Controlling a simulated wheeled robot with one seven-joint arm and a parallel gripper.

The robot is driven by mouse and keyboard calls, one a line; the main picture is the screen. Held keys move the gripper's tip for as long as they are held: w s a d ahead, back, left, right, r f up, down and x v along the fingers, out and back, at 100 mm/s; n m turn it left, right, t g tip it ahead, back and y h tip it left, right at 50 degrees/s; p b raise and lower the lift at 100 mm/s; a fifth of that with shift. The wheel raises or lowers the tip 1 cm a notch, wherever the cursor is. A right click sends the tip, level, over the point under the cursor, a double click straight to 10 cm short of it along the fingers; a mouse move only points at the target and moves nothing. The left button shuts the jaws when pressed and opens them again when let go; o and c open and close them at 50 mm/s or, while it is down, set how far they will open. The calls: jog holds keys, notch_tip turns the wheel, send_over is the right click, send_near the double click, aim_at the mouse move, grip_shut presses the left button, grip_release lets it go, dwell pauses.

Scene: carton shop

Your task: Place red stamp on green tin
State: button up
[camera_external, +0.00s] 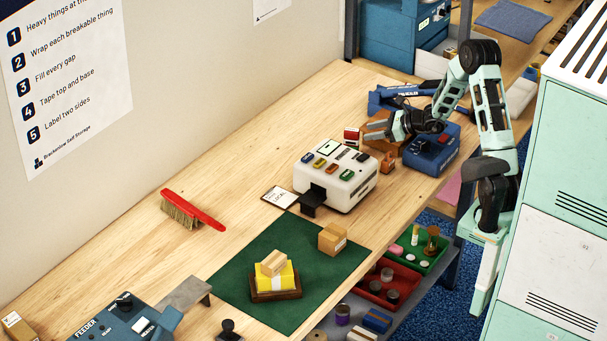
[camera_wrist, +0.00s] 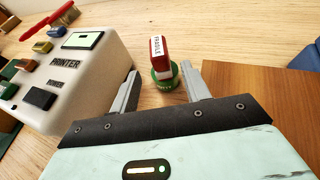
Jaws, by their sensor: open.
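The red stamp (camera_wrist: 158,48), with a white FRAGILE label, stands on top of the round green tin (camera_wrist: 164,78) in the wrist view. The stamp also shows in the external view (camera_external: 351,134), just behind the white printer; the tin is hard to make out there. My gripper (camera_wrist: 160,84) is open and empty. Its two grey fingers are on either side of the near edge of the tin in the picture, apart from the stamp. In the external view my gripper (camera_external: 370,132) is just right of the stamp.
The white printer (camera_external: 336,177) with coloured buttons stands close to my gripper's left in the wrist view. A brown wooden block (camera_wrist: 240,92) is close on the right. A blue device (camera_external: 432,150) stands right of my gripper. Bare wood lies beyond the tin.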

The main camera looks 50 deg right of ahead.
jog(key=shift+v, duration=1.25)
jog(key=s+a+r+n+g+y+p, duration=0.1)
jog(key=s+a+r+n+g, duration=0.1)
jog(key=a, duration=0.4)
jog(key=s+a+r+n+g+y+p, duration=0.1)
jog(key=a+r+n, duration=0.1)
jog(key=a+n, duration=0.2)
jog(key=s+a+r+n+g+y+p, duration=0.1)
jog(key=a+n, duration=0.3)
jog(key=a, duration=0.4)
jog(key=shift+s+r+g+y, duration=0.6)
jog(key=shift+s+r+g, duration=0.1)
jog(key=shift+s+g, duration=0.1)
jog(key=s+a+f+n+g+h+b, duration=0.2)
jog(key=s+a+n+g, duration=0.6)
jog(key=s+a+n, duration=0.75)
jog(key=s+f+n+t+h+b, duration=0.1)
jog(key=s+n+h, duration=0.5)
jog(key=s+n, duration=0.5)
jog(key=n, duration=0.3)
jog(key=shift+a+f+h, duration=0.2)
jog(key=shift+f+h, duration=0.1)
jog(key=shift+f, duration=0.1)
